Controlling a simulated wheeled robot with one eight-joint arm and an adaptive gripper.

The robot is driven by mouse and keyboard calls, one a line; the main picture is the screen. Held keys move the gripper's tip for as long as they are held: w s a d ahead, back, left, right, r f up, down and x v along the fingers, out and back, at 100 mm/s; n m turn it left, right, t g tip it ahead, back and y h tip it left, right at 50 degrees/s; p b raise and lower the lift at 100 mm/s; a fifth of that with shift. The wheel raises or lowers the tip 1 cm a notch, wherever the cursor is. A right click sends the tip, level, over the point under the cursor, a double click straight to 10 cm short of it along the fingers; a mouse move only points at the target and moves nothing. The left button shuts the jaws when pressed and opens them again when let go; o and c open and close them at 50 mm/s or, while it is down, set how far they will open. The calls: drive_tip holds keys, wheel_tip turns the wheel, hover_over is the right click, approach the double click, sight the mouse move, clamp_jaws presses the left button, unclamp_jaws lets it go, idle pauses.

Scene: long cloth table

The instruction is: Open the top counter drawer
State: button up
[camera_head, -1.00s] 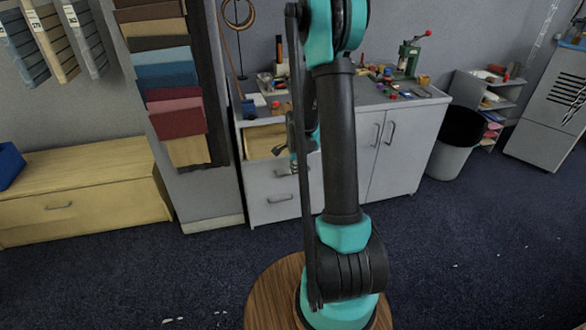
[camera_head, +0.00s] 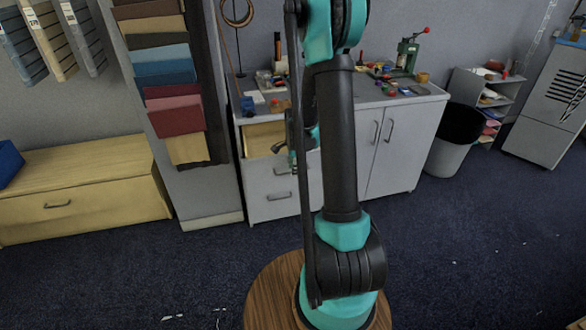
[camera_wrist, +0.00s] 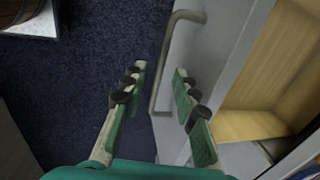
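The grey counter (camera_head: 405,130) stands against the back wall. Its top drawer front (camera_wrist: 210,50) fills the middle of the wrist view, with a grey bar handle (camera_wrist: 165,62) on it. My gripper (camera_wrist: 160,69) is open, one finger on each side of the handle. The fingers look apart from the bar, and the handle is not clamped. In the head view my gripper (camera_head: 283,147) is small, in front of the drawer column and partly hidden by my arm. A light wood interior (camera_wrist: 265,75) shows beyond the front's edge; I cannot tell how far the drawer is out.
A second drawer handle (camera_head: 281,196) is lower on the counter, with cupboard doors to the right. Tools and small items crowd the countertop. A grey bin (camera_head: 447,155) stands at right, a wooden chest (camera_head: 100,180) at left.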

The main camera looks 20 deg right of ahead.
wheel_tip(320, 180, up, 12)
drive_tip(key=s, duration=0.2)
drive_tip(key=shift+s+f, duration=0.15)
drive_tip(key=shift+f, duration=0.05)
idle(0.4)
drive_tip(key=s+a+f+n+t, duration=0.1)
drive_tip(key=s+a+n, duration=0.1)
drive_tip(key=s+n, duration=0.7)
drive_tip(key=s+a+f+n+t, duration=0.1)
drive_tip(key=s+a+n, duration=0.1)
drive_tip(key=s+n, duration=0.7)
drive_tip(key=s, duration=0.6)
drive_tip(key=shift+s+a, duration=0.15)
drive_tip(key=shift+a, duration=0.1)
drive_tip(key=shift+o, duration=0.5)
drive_tip(key=shift+f, duration=0.1)
